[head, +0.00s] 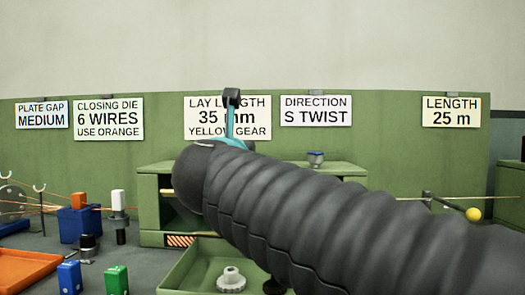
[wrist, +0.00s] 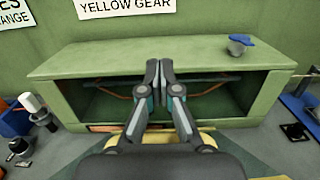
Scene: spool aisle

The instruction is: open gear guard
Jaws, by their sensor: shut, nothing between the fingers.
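A green housing (head: 150,208) stands at the back against the green panel, its front an opening onto a dark inside; it also fills the middle of the wrist view (wrist: 90,62). Orange wires and a grey bar show inside it. I cannot tell which part is the gear guard. A blue-topped knob (head: 316,158) sits on the housing top at right, also in the wrist view (wrist: 240,44). My gripper (wrist: 159,72) is shut and empty, its tips in front of the opening in the wrist view. In the head view my arm hides much of the housing; a gripper part (head: 232,98) shows above it.
A green tray (head: 172,280) with a white gear (head: 231,280) lies in front. At left are an orange tray (head: 25,268), blue (head: 69,277) and green (head: 117,279) blocks, and wire stands. A yellow ball (head: 473,214) is at right. Signs hang on the panel.

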